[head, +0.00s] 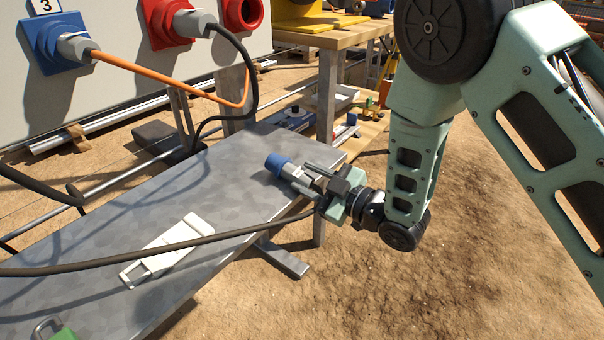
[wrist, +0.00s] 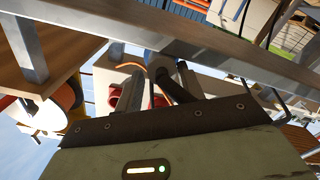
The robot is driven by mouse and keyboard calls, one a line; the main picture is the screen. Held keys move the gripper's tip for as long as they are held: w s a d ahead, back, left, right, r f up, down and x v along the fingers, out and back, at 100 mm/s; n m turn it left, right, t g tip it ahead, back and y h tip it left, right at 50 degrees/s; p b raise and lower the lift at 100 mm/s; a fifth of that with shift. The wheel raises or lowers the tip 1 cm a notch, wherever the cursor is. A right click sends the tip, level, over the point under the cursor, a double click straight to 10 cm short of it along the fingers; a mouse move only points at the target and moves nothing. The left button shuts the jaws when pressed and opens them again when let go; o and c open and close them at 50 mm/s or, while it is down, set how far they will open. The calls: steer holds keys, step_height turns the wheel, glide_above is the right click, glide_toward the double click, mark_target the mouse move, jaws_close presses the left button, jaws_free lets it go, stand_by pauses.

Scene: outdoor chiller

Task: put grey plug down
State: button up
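The grey plug (head: 294,171), with a blue front end, is at my gripper (head: 314,178), over the right end of the grey metal table (head: 225,180). The fingers lie along both sides of its body, and its blue end points left and away. I cannot tell whether it touches the tabletop. A dark cable runs from the left edge of the head view to my gripper. In the wrist view, the plug (wrist: 160,64) shows between the two fingers of my gripper (wrist: 158,90), partly hidden by them.
A pale bracket-like piece (head: 168,248) lies on the table, and a green-and-metal item (head: 55,332) sits at its near corner. A panel with a blue socket (head: 50,45) and red sockets (head: 243,12) stands behind. A wooden workbench (head: 328,45) stands beyond.

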steer(key=p+v, duration=0.1)
steer(key=v, duration=0.9)
steer(key=s+d+r+m+g+h, duration=0.1)
steer(key=s+r+m+g+h, duration=0.1)
steer(key=s, duration=0.5)
steer(key=s+d+r+m+g+h, duration=0.1)
steer(key=s+r+m+g+h, duration=0.2)
steer(key=s+h, duration=0.4)
steer(key=s+d+r+m+g+h, duration=0.2)
steer(key=s+r+m+g+h, duration=0.1)
steer(key=s+g, duration=0.3)
steer(key=s+h, duration=0.1)
steer(key=s, duration=0.1)
steer(key=shift+s+m+h, duration=0.3)
steer(key=shift+s+m, duration=0.1)
steer(key=shift+r, duration=0.1)
step_height(320, 180, up, 31)
steer(key=p, duration=3.1)
steer(key=shift+c, duration=0.3)
